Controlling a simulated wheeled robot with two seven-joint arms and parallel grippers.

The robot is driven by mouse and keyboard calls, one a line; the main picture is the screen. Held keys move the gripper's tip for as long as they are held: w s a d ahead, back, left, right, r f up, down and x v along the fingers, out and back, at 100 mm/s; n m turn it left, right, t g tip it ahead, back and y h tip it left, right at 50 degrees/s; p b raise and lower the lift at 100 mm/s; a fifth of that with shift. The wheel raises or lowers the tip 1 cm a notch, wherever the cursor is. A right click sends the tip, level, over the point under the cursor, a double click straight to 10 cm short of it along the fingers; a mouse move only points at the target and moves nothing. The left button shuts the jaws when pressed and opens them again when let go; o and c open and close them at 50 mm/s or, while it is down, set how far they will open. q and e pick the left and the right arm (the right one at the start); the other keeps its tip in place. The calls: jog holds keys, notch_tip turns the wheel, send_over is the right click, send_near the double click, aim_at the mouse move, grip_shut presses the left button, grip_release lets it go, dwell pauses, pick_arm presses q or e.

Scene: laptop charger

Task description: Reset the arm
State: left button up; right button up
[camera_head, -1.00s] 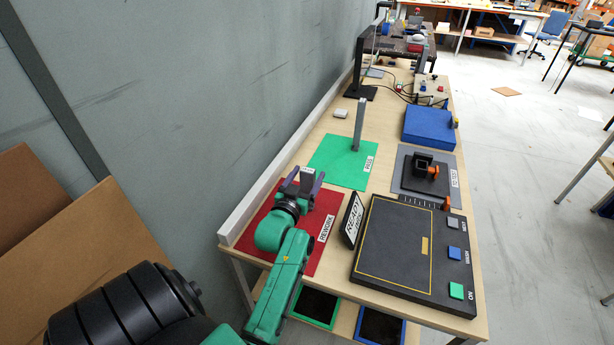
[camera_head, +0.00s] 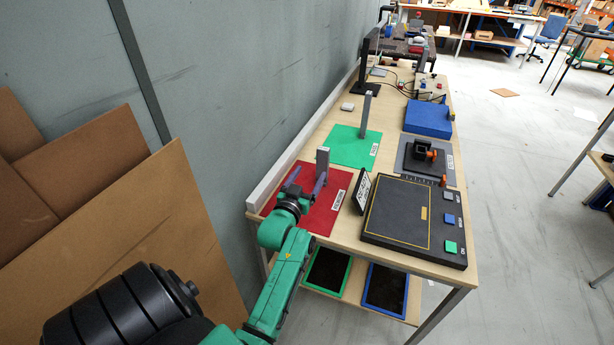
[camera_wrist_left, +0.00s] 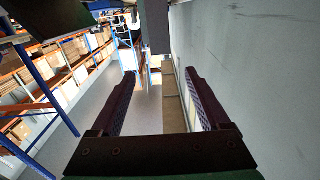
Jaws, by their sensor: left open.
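My left gripper (camera_head: 308,177) is over the red mat (camera_head: 328,213) at the near left of the table, with its arm coming in from below. Its two purple fingers are apart, with nothing held between them; they also show spread in the left wrist view (camera_wrist_left: 160,80). A grey upright block (camera_head: 322,160) stands just beyond the fingers, partly hidden by the right one. A grey block (camera_wrist_left: 155,28) also shows past the fingertips in the left wrist view. I cannot tell whether the gripper touches it. My right gripper is not in view.
A green mat (camera_head: 345,150) with a grey post (camera_head: 366,115) lies farther back. A black panel (camera_head: 400,215) with buttons and a small sign (camera_head: 361,190) stand to the right. A blue box (camera_head: 428,118) is behind. The wall (camera_head: 220,90) runs close along the left.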

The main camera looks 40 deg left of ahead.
pick_arm(q)
jog(key=d+f+g+h, duration=0.1)
jog(key=f, duration=0.1)
jog(key=s+d+f+m+g+h, duration=0.1)
jog(key=d, duration=0.1)
jog(key=s+d+f+m+g+h, duration=0.1)
jog(key=d+f+g, duration=0.1)
jog(key=shift+f, duration=0.3)
jog(key=s+d+f+m+g+h, duration=0.1)
jog(key=s+d+f+m+g, duration=0.3)
jog(key=s, duration=0.6)
jog(key=s+d+f+g+h, duration=0.2)
jog(key=s+d+g, duration=0.45)
jog(key=s, duration=0.25)
jog(key=s+f, duration=0.2)
jog(key=f, duration=1.1)
jog(key=s+f, duration=0.2)
jog(key=f, duration=1.1)
jog(key=s+a+f+g, duration=0.2)
jog(key=s+a+f, duration=0.1)
jog(key=s+f, duration=0.8)
jog(key=s, duration=0.4)
jog(key=shift+s+f, duration=0.2)
jog(key=shift+f, duration=0.2)
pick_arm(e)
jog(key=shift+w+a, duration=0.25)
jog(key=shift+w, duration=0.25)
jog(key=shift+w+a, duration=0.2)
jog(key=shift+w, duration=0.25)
